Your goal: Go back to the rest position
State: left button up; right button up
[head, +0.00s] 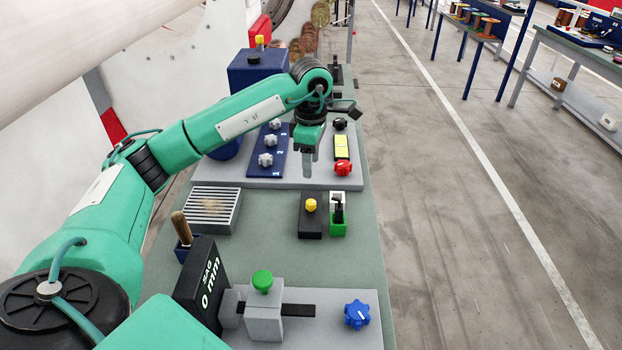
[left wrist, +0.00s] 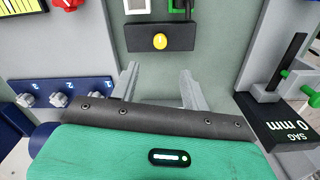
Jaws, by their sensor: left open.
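My left gripper (head: 310,165) hangs at the end of the green arm, above the bench (head: 275,265). It points down between the blue panel with grey knobs (head: 268,150) and the red knob (head: 343,168). In the left wrist view the left gripper (left wrist: 160,88) shows two grey fingers spread apart with nothing between them. A black block with a yellow button (left wrist: 160,40) lies beyond the fingertips there; the same block (head: 310,225) is nearer me in the head view. My right gripper is in neither view.
A green holder with a black lever (head: 338,222) stands beside the yellow-button block. A slatted grey box (head: 215,210), a SAG 0 mm display (head: 205,285), a green-knobbed slide (head: 264,310) and a blue knob (head: 357,314) line the bench. Open floor lies right.

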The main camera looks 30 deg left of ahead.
pick_arm(q)
jog(key=shift+r, duration=0.6)
